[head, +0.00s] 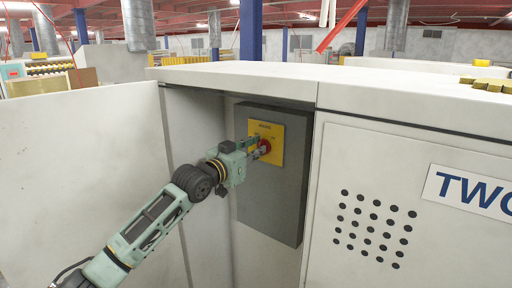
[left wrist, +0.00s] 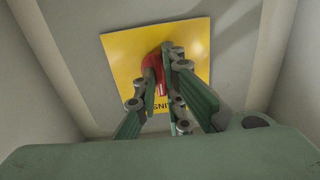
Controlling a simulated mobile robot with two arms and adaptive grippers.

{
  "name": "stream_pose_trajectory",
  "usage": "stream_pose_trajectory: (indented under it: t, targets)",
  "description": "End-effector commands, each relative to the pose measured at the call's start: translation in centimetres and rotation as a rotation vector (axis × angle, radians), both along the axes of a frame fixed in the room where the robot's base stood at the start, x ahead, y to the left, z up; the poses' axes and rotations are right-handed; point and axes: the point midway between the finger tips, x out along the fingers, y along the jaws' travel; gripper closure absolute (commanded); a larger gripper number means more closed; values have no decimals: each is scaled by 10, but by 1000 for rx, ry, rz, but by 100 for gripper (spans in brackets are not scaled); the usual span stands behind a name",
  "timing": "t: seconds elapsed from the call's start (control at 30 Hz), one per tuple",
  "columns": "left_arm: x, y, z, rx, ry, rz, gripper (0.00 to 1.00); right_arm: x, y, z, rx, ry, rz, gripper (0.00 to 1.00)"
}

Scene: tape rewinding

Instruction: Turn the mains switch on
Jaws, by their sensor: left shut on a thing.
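The mains switch is a red rotary knob (head: 265,147) on a yellow plate (head: 277,132). The plate is on the front of a dark grey box (head: 270,195) inside an open cabinet recess. My left gripper (head: 258,150) reaches in from the left and is shut on the red knob. In the left wrist view, the fingers (left wrist: 165,85) close around the red knob (left wrist: 153,68) in front of the yellow plate (left wrist: 195,40). The fingers hide part of the knob and the plate's lettering, so the knob's setting cannot be read. My right gripper is not in view.
The recess's left wall (head: 190,130) stands close beside the left gripper. A pale cabinet door (head: 400,200) with round vent holes is to the right. A pale panel (head: 85,180) stands at the left.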

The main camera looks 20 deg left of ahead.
Motion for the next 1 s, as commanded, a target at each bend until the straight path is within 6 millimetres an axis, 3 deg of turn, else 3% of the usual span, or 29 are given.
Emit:
stream_pose_trajectory:
  t: [0.5, 1.0]
  targets:
    - [0, 0, 2, 432, -155, 0, 100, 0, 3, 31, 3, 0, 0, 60]
    - [0, -1, 0, 628, -228, -1, 100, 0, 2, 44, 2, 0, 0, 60]
